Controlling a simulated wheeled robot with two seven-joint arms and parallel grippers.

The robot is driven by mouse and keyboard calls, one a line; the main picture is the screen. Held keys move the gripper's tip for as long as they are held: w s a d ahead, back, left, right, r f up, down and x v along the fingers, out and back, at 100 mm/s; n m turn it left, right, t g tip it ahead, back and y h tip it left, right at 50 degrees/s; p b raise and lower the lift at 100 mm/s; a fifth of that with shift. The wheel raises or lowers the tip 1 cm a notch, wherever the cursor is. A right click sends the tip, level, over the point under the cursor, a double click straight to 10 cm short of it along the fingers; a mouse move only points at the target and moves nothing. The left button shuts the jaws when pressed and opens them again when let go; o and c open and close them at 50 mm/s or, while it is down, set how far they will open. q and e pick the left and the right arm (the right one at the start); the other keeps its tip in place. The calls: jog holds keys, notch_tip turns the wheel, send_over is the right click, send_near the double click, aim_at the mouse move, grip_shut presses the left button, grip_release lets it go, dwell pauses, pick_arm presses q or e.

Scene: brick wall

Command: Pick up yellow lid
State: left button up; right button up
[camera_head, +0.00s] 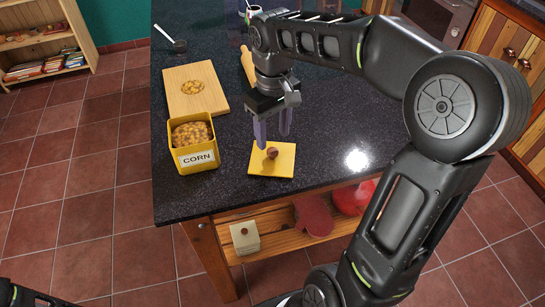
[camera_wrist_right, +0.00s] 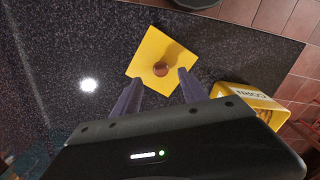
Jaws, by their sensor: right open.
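The yellow lid (camera_head: 258,167) is a flat square plate with a round brown knob (camera_head: 272,152) in its middle. It lies on the dark speckled countertop near the front edge. My right gripper (camera_head: 271,140) is open and points down above the lid, its fingertips close to the knob. In the right wrist view the lid (camera_wrist_right: 150,48) and its knob (camera_wrist_right: 161,69) lie just past the two spread fingers, with nothing between them. My left gripper does not show; only a dark bit of my body is at the bottom left of the head view.
A yellow open canister (camera_head: 197,155) labelled CORN, full of kernels, stands left of the lid. Behind it is a wooden board (camera_head: 184,84) with a pile of kernels. A ladle (camera_head: 178,45) and a rolling pin (camera_head: 246,66) lie farther back. The countertop (camera_head: 345,130) right of the lid is clear.

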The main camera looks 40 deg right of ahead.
aim_at(272, 150)
notch_tip(272, 150, down, 5)
jog(key=shift+r+p, duration=0.1)
jog(key=shift+p, duration=0.4)
jog(key=shift+a, duration=0.1)
grip_shut()
dwell(0.5)
